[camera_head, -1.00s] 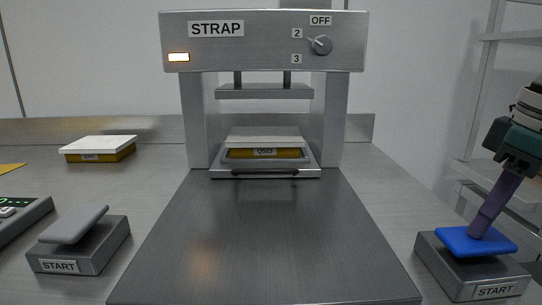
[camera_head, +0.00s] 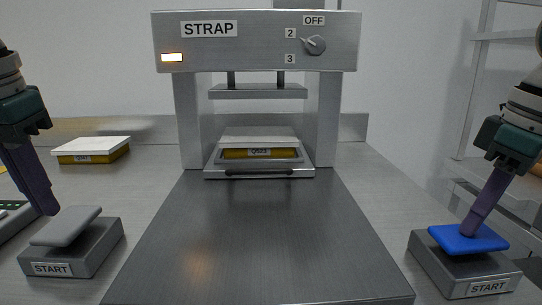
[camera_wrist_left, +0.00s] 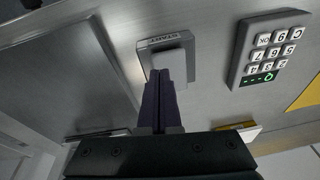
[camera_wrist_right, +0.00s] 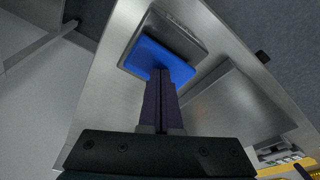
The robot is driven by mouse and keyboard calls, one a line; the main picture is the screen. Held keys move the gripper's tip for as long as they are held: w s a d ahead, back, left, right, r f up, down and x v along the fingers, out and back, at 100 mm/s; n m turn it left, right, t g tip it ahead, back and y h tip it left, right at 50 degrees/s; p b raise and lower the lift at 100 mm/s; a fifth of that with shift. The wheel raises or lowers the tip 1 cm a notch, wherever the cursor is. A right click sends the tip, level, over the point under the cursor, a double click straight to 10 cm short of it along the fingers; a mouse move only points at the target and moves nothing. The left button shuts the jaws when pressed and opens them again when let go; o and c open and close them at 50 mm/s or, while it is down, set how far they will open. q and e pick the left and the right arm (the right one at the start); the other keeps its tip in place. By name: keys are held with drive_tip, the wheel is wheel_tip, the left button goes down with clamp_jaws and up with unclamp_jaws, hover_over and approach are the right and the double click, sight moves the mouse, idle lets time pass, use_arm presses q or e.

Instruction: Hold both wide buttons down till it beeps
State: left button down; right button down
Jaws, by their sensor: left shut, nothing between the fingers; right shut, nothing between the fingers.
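The left wide button is a grey pad (camera_head: 66,226) on a metal block labelled START (camera_head: 54,268). It also shows in the left wrist view (camera_wrist_left: 172,57). My left gripper (camera_head: 50,211) is shut and empty, with its tips just above and left of the grey pad; contact cannot be told. The right wide button is a blue pad (camera_head: 484,240) on a matching START block (camera_head: 470,280). My right gripper (camera_head: 468,231) is shut and empty, with its tips at the blue pad, seemingly touching it. The blue pad also shows in the right wrist view (camera_wrist_right: 152,55).
A STRAP press (camera_head: 256,42) with a lit lamp (camera_head: 172,58) and a dial (camera_head: 316,44) stands in the middle. A white-lidded yellow box sits under its plate (camera_head: 258,91). Another such box (camera_head: 92,146) is at left. A keypad (camera_wrist_left: 268,52) lies beside the grey button.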

use_arm(q)
drive_tip(key=w+a+r+n+t, duration=0.1)
drive_tip(key=w+a+r+t, duration=0.1)
drive_tip(key=w+r, duration=0.25)
hover_over(71, 218)
drive_tip(key=s, duration=0.1)
drive_tip(key=shift+f, duration=2.95)
drive_tip(key=shift+f, duration=1.15)
use_arm(e)
drive_tip(key=shift+f, duration=0.2)
idle(0.4)
drive_tip(key=shift+r, duration=0.15)
idle(0.9)
idle(1.2)
